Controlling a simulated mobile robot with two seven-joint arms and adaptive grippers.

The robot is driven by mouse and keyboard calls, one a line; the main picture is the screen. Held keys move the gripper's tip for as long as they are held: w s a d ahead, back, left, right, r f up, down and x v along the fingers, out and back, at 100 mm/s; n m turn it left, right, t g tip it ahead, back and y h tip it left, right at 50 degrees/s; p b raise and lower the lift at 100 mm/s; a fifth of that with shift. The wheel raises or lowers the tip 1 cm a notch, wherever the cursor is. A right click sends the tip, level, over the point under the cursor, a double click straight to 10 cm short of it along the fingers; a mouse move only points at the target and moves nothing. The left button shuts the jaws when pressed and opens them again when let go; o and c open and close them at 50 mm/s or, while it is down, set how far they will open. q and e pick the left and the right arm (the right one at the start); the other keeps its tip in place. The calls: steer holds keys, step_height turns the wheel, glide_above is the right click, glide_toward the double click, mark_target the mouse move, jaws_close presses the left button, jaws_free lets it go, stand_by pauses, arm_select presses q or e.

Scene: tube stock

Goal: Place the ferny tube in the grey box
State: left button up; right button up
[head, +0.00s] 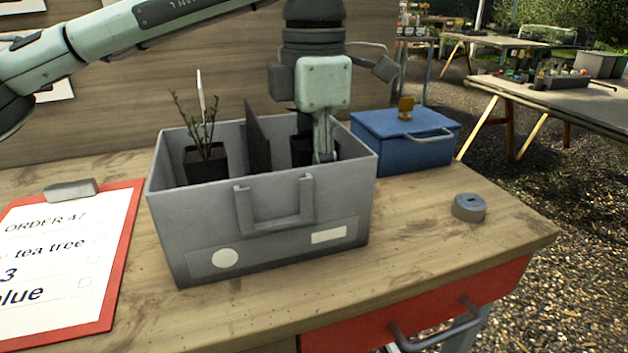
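The grey box (193,245) stands on the wooden bench, open at the top, with a dark upright divider (257,140) inside. In its left compartment stands a black tube (206,163) with a thin-stemmed, narrow-leaved plant and a white label; I cannot tell whether this is the ferny one. In the right compartment is another black tube (299,150), its plant hidden by my gripper. My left gripper (324,157) points down into that compartment beside this tube. Its fingertips are partly hidden by the box wall, so its grip is unclear. My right gripper is not in view.
A closed blue box (405,150) with a yellow tag on its lid stands right of the grey box. A small grey round object (469,207) lies on the front right. A red order clipboard (125,228) lies on the left. The front right bench surface is mostly clear.

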arm_select(q)
steer(key=shift+f, duration=0.3)
steer(key=shift+f, duration=0.15)
steer(key=o, duration=1)
step_height(320, 180, up, 12)
steer(key=shift+r, duration=0.15)
